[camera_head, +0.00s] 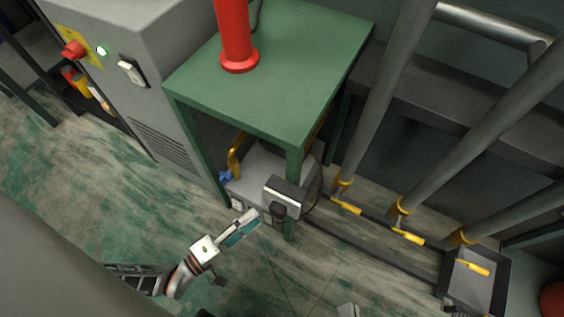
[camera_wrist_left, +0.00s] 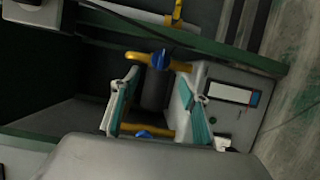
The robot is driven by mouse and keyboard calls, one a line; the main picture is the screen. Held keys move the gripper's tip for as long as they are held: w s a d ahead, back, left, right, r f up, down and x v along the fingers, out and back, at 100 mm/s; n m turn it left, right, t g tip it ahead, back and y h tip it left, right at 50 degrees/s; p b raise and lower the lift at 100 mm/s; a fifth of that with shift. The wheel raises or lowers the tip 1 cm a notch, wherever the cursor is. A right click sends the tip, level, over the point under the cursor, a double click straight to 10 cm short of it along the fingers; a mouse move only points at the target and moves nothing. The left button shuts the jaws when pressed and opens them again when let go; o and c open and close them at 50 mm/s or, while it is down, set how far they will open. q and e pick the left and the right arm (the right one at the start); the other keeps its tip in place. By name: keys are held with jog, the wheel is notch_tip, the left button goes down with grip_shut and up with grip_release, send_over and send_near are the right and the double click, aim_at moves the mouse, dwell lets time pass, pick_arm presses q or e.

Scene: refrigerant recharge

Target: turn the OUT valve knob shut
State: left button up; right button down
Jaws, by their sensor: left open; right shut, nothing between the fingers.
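Two blue valve knobs sit on yellow pipes of a grey recovery unit (camera_head: 262,160) under a green table. In the left wrist view one blue knob (camera_wrist_left: 162,61) is beyond my fingertips, and another blue knob (camera_wrist_left: 143,134) is lower, between the fingers. One blue knob (camera_head: 225,177) shows in the head view. I cannot read which is OUT. My left gripper (camera_head: 244,226) is open and points at the unit's front; its teal-padded fingers (camera_wrist_left: 156,100) hold nothing.
The green table (camera_head: 280,75) carries a red cylinder (camera_head: 234,40); its legs flank the unit. A grey cabinet (camera_head: 150,60) stands at left. Thick grey pipes with yellow-handled valves (camera_head: 408,235) and a grey tray (camera_head: 478,280) are at right. The floor in front is mostly clear.

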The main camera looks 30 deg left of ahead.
pick_arm(q)
jog(key=shift+m+h, duration=0.3)
jog(key=shift+m, duration=0.1)
jog(key=x, duration=0.5)
jog(key=b+x, duration=0.1)
jog(key=x, duration=0.2)
jog(key=shift+s+d+f, duration=0.1)
jog(key=shift+s+d, duration=0.1)
jog(key=shift+d, duration=0.1)
jog(key=c, duration=1.1)
